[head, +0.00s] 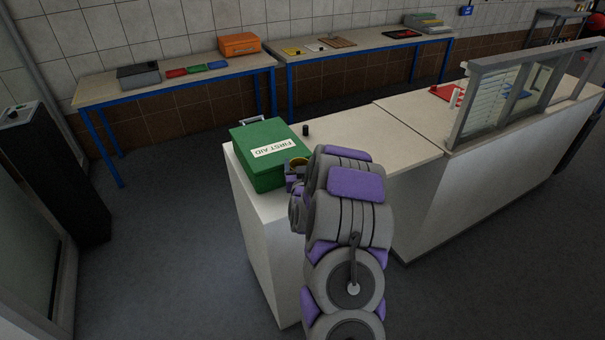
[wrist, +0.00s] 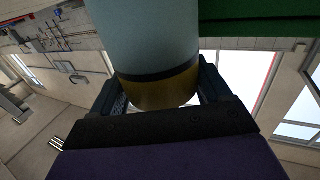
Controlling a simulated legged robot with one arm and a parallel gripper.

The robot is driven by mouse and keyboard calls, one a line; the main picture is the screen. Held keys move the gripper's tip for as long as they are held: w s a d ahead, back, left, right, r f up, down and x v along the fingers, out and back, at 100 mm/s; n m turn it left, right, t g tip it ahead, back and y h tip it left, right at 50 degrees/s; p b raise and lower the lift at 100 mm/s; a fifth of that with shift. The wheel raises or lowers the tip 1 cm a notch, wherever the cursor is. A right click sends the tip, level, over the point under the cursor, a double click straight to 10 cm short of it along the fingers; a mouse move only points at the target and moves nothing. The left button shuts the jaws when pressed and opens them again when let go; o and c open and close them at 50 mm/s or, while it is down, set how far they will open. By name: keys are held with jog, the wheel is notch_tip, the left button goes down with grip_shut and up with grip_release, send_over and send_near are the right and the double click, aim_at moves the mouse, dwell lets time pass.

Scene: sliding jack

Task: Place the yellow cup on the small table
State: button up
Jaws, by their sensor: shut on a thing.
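My gripper (head: 297,170) is at the near side of the green first aid box, above the white counter, mostly hidden behind my own arm in the head view. The cup's yellow end is nearest the palm, with a dark band and a pale blue-grey stretch beyond. I cannot tell which surface is the small table; two blue-legged tables, left (head: 178,82) and right (head: 365,48), stand along the wall.
The first aid box (head: 262,165) stands on the white counter (head: 365,133), close beside my gripper. A small black cylinder (head: 305,130) is behind it. A framed glass screen (head: 500,95) stands on the counter's right. A dark pedestal (head: 45,170) is far left; floor between is clear.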

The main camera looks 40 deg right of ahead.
jog(key=f, duration=0.1)
jog(key=a+f+b, duration=0.1)
jog(key=shift+w+a+f, duration=0.2)
jog(key=shift+a+f, duration=0.1)
jog(key=shift+f, duration=0.05)
jog(key=d, duration=0.1)
jog(key=d+f, duration=0.1)
jog(key=d, duration=0.1)
jog(key=shift+s+d, duration=0.1)
jog(key=shift+d, duration=0.05)
jog(key=o, duration=1.4)
jog(key=shift+d+f, duration=0.15)
jog(key=shift+d, duration=0.05)
jog(key=shift+o, duration=0.7)
jog(key=shift+a, duration=0.2)
jog(key=shift+o, duration=0.7)
jog(key=a, duration=0.1)
jog(key=a+r, duration=0.1)
jog(key=shift+a, duration=0.4)
jog(key=shift+s+d+f, duration=0.25)
jog(key=shift+s, duration=0.15)
jog(key=s, duration=0.2)
jog(key=s+a+p, duration=0.1)
jog(key=shift+f, duration=0.25)
jog(key=a+p+v, duration=0.1)
jog(key=p+v, duration=0.7)
jog(key=p, duration=0.1)
jog(key=shift+w+r, duration=0.35)
jog(key=shift+w, duration=0.05)
